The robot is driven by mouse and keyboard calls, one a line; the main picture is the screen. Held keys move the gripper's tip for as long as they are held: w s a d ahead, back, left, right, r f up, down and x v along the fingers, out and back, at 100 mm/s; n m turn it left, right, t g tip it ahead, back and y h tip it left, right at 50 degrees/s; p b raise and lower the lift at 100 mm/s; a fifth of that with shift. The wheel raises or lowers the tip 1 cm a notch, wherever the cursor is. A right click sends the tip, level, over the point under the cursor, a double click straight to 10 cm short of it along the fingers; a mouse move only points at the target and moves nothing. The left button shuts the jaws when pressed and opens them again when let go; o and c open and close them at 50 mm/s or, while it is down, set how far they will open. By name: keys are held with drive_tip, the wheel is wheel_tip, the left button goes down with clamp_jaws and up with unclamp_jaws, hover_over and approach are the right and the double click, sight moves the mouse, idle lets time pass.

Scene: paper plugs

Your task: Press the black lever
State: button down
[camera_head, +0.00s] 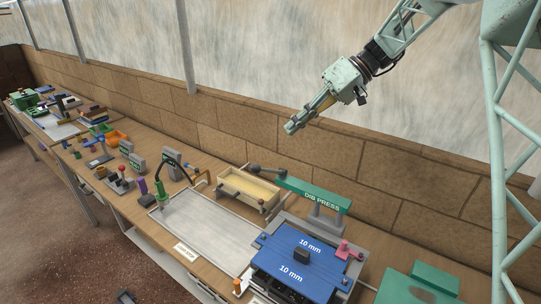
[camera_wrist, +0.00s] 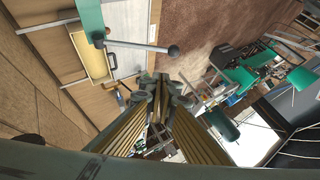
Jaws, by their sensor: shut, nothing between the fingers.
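The dark lever (camera_head: 268,170) with a ball end sticks out to the left from the green press arm (camera_head: 312,193) marked "PRESS". In the wrist view the lever (camera_wrist: 135,45) runs from a round hub to a dark ball, above the fingertips in the picture. My gripper (camera_head: 291,127) is shut and empty, raised above the bench near the brick wall. In the wrist view my gripper (camera_wrist: 160,88) has its fingertips together, apart from the lever. Nothing hides the lever's ball in either view.
A blue plate (camera_head: 280,262) marked "10 mm" with a black block (camera_head: 302,256) sits in front of the press. A wooden tray (camera_head: 247,190) and a flat metal tray (camera_head: 205,232) lie to its left. The brick wall (camera_head: 340,160) runs close behind. Air around my gripper is clear.

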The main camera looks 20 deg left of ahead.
hover_over(270, 171)
wheel_tip(270, 171, down, 7)
drive_tip(key=shift+w+a+r, duration=0.1)
drive_tip(key=shift+w+r, duration=0.05)
drive_tip(key=shift+s+f+p, duration=0.2)
drive_tip(key=shift+s+f, duration=0.4)
drive_tip(key=shift+f, duration=0.25)
drive_tip(key=shift+s+f+p, duration=0.15)
drive_tip(key=shift+s+f, duration=0.45)
drive_tip(key=shift+f, duration=0.2)
